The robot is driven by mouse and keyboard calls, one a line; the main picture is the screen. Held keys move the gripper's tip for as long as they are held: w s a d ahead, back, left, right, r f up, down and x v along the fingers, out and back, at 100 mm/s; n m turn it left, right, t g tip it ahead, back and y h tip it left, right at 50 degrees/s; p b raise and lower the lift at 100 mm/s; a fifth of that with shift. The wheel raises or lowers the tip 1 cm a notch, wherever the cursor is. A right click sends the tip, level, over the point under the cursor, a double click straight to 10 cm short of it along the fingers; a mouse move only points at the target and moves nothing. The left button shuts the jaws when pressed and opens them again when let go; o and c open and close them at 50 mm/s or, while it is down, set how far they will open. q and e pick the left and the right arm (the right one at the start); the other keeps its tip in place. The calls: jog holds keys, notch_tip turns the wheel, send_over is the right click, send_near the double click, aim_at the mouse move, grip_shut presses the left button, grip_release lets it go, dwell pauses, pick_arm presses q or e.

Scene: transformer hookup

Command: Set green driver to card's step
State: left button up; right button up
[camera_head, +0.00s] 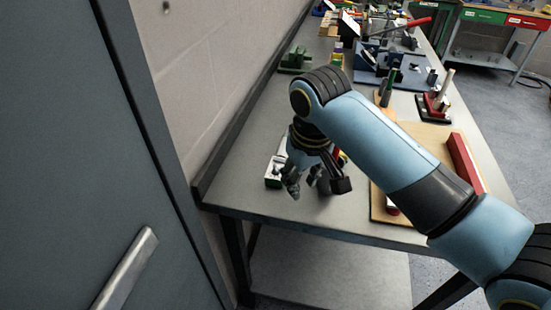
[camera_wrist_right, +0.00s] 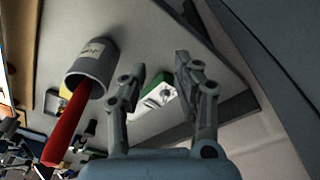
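My right gripper (camera_head: 310,182) hangs over the near end of the bench, fingers pointing down. In the right wrist view the gripper (camera_wrist_right: 161,68) is open, with nothing between its fingertips. Beyond its fingers lies a small white and green object (camera_wrist_right: 158,97) on the grey surface. A similar white and green object (camera_head: 273,173) shows beside the gripper in the head view, partly hidden by it. I cannot tell whether it is the green driver. An upright dark-green handle (camera_head: 395,79) stands farther back. No step card can be made out clearly. My left gripper is not in view.
A grey labelled cup (camera_wrist_right: 93,63) with a red handle (camera_wrist_right: 66,124) is left of the fingers in the wrist view. A wooden board (camera_head: 379,207) with a red bar (camera_head: 464,162) lies right of the gripper. A wall borders the bench's left side.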

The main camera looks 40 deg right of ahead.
notch_tip(320, 180, up, 6)
jog(key=m+g, duration=0.1)
jog(key=m, duration=0.1)
send_over(276, 167)
jog(key=shift+y, duration=0.3)
notch_tip(276, 167, down, 11)
jog(key=shift+a+r+p, duration=0.1)
jog(key=shift+r+p, duration=0.05)
jog(key=shift+p, duration=0.4)
grip_shut()
